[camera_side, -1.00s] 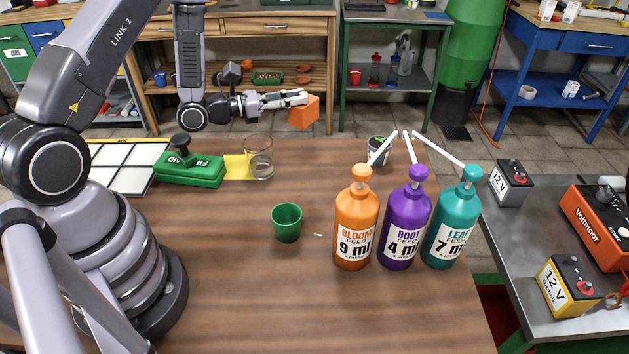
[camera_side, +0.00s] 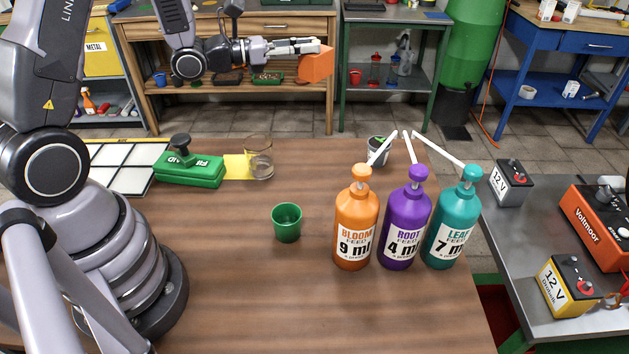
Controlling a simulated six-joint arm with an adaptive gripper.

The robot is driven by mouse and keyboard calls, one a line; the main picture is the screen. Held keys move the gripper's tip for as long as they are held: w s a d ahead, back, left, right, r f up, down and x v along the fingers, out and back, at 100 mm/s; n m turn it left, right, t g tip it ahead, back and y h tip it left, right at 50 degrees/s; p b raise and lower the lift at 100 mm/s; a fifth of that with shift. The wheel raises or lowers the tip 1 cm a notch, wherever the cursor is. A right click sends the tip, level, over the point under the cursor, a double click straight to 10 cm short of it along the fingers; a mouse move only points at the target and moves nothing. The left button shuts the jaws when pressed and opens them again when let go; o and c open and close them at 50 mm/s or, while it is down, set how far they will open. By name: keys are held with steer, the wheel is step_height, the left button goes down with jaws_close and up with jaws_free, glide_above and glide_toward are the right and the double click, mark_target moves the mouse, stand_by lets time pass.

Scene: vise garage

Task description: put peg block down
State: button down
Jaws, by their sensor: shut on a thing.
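The peg block is an orange block (camera_side: 317,65) in the upper middle of the side view. My gripper (camera_side: 308,47) is shut on it and holds it in the air, above the far side of the brown table (camera_side: 220,280). The block looks tilted, and its left part is covered by the fingers. It touches nothing else that I can see.
On the table stand a green cup (camera_side: 287,222), a glass beaker (camera_side: 260,158), a green stamp-like block (camera_side: 190,170), a white-celled tray (camera_side: 125,168), a small pot (camera_side: 378,149) and three pump bottles (camera_side: 405,228). The table's front middle is clear.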

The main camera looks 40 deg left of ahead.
steer(key=s+d+m+g+h, duration=0.3)
steer(key=s+d, duration=0.1)
steer(key=d, duration=1.2)
steer(key=s+d+m+g+h, duration=0.3)
steer(key=s+d+g+h, duration=0.1)
steer(key=d, duration=1.1)
steer(key=shift+t+y, duration=0.3)
steer(key=shift+f, duration=14.45)
steer(key=shift+f, duration=0.55)
steer(key=c, duration=1)
jaws_free()
steer(key=shift+a, duration=0.1)
